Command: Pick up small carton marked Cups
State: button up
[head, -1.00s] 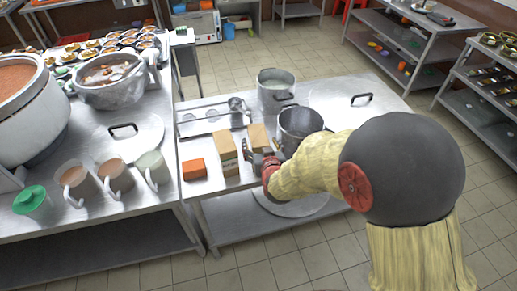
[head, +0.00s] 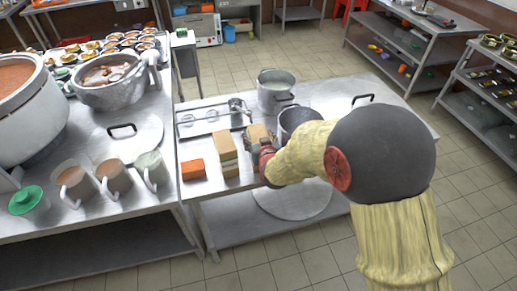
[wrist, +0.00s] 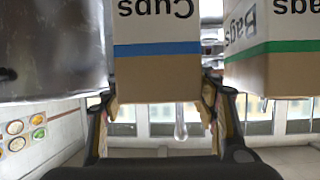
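The small carton marked Cups (wrist: 158,75) has a blue stripe and fills the middle of the wrist view, where its lettering is upside down. In the head view, the brown carton (head: 257,131) just beyond my gripper (head: 261,153) appears to be the same one, standing on the steel table. In the wrist view, my gripper (wrist: 160,112) is open, with one finger at each side of the Cups carton. A narrow gap shows at the right finger; contact at the left finger is unclear.
A carton marked Bags (wrist: 270,60), with a green stripe, stands close beside on the right in the wrist view. A metal pot (wrist: 50,50) is close on the left. An orange box (head: 193,170) and another pot (head: 276,90) share the table (head: 230,183).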

jog(key=c, duration=1.4)
grip_shut()
